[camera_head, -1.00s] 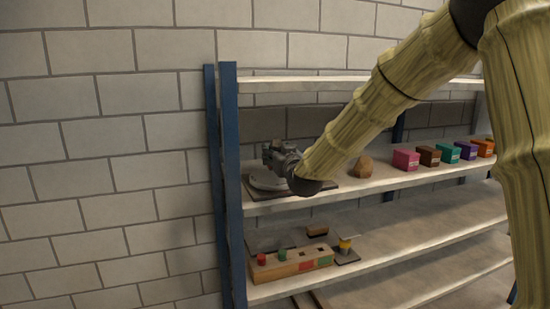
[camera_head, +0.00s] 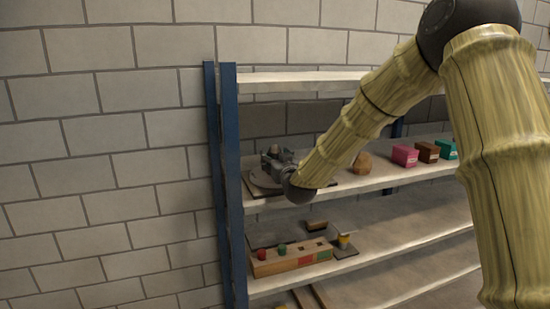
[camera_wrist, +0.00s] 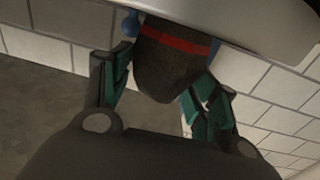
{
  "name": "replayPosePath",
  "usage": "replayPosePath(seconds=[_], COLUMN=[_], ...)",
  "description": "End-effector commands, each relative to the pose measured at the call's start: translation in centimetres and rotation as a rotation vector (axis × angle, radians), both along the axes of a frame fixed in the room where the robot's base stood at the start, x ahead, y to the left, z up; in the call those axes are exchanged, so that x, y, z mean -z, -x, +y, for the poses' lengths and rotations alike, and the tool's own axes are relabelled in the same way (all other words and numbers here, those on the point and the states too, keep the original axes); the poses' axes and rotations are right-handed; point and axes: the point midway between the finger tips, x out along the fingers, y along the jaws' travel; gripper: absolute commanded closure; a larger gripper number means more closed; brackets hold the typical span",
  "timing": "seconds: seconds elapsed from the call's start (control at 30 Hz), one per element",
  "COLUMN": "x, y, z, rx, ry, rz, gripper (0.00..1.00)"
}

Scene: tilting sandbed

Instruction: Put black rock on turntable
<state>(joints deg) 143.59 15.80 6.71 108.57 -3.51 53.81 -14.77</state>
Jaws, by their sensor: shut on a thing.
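The turntable (camera_head: 262,181) is a grey disc on a dark base at the left end of the middle shelf. My gripper (camera_head: 274,158) is over it in the head view, and my wrist partly hides the disc. In the wrist view my gripper (camera_wrist: 160,88) has its teal-padded fingers closed on both sides of a dark rock (camera_wrist: 168,72) with a red band. A pale curved surface borders the rock at the top of that view. Whether the rock touches the turntable I cannot tell.
A brown rock (camera_head: 362,163) sits right of the turntable on the same shelf, then a pink box (camera_head: 404,155) and other coloured boxes. A blue post (camera_head: 230,180) stands close on the left. The shelf below holds a wooden block (camera_head: 290,260) with coloured pegs.

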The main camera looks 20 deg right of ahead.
Motion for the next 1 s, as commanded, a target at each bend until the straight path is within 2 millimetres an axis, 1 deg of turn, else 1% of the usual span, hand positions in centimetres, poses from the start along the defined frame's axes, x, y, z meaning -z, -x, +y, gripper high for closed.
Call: replayPosePath(seconds=[0.1, 0.23, 0.27, 0.3, 0.37, 0.4, 0.7, 0.83, 1.0], x=[-0.1, 0.2, 0.3, 0.2, 0.2, 0.2, 0.2, -0.2, 0.2], y=[0.0, 0.0, 0.0, 0.0, 0.0, 0.0, 0.0, 0.0, 2.0], z=[0.0, 0.0, 0.0, 0.0, 0.0, 0.0, 0.0, 0.0, 0.0], rx=[0.0, 0.0, 0.0, 0.0, 0.0, 0.0, 0.0, 0.0, 0.0], ry=[0.0, 0.0, 0.0, 0.0, 0.0, 0.0, 0.0, 0.0, 0.0], rz=[-0.003, -0.003, 0.0, 0.0, 0.0, 0.0, 0.0, 0.0, -0.001], gripper=[0.92, 0.92, 0.39, 0.31, 0.2, 0.18, 0.18, 0.18, 0.18])
